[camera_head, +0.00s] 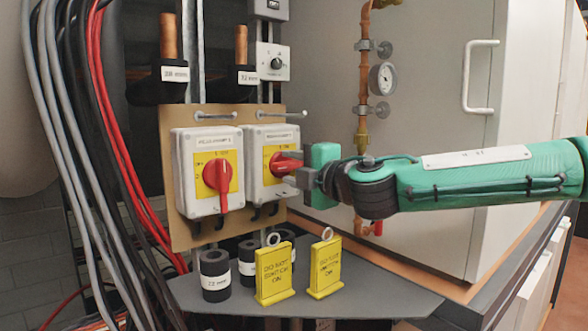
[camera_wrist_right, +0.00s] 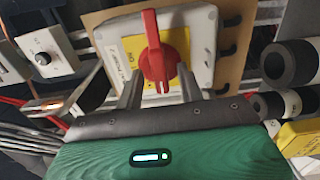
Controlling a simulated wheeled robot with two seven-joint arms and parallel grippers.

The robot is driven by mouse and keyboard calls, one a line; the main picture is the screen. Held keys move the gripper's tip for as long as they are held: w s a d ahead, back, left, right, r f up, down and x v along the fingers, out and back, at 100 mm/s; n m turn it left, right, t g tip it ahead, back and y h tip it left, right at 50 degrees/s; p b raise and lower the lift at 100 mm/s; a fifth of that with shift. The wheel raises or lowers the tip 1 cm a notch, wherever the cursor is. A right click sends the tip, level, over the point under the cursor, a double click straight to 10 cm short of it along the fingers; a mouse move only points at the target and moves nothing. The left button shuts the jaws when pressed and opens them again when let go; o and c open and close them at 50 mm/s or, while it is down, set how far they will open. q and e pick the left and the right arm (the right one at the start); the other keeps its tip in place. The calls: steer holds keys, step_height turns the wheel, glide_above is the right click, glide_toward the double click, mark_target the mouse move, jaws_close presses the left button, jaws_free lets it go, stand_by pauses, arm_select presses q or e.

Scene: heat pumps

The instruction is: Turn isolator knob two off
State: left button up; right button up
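Two white isolator boxes with yellow plates and red knobs sit side by side on a tan board. The right-hand isolator box (camera_head: 256,143), the second one, has its red knob (camera_head: 284,164) lying roughly sideways. My right gripper (camera_head: 297,171) reaches it from the right, with its fingers at the knob. In the right wrist view, the gripper (camera_wrist_right: 160,84) has its fingers spread on either side of the red knob (camera_wrist_right: 155,58), with visible gaps. The left-hand isolator box (camera_head: 199,150) has its red knob (camera_head: 218,178) pointing down. My left gripper is out of view.
Two yellow tags (camera_head: 274,274) (camera_head: 325,268) stand on the grey shelf (camera_head: 222,303) below, beside several black cylinders (camera_head: 215,275). Two metal pins (camera_head: 215,115) stick out above the boxes. A copper pipe with a gauge (camera_head: 382,78) runs behind my right arm. Cables hang at the left.

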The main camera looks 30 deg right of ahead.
steer(key=shift+s, duration=0.15)
steer(key=shift+s, duration=0.85)
steer(key=shift+s+d+b, duration=0.15)
steer(key=shift+s+b, duration=0.2)
steer(key=shift+s, duration=0.55)
steer(key=b, duration=0.1)
glide_toward(289, 166)
steer(key=shift+s, duration=2.6)
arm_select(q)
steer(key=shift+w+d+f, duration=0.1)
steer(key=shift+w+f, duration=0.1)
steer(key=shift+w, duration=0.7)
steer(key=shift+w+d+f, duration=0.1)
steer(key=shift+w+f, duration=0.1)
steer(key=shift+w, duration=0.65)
arm_select(e)
steer(key=shift+d+f, duration=0.15)
steer(key=shift+d, duration=0.15)
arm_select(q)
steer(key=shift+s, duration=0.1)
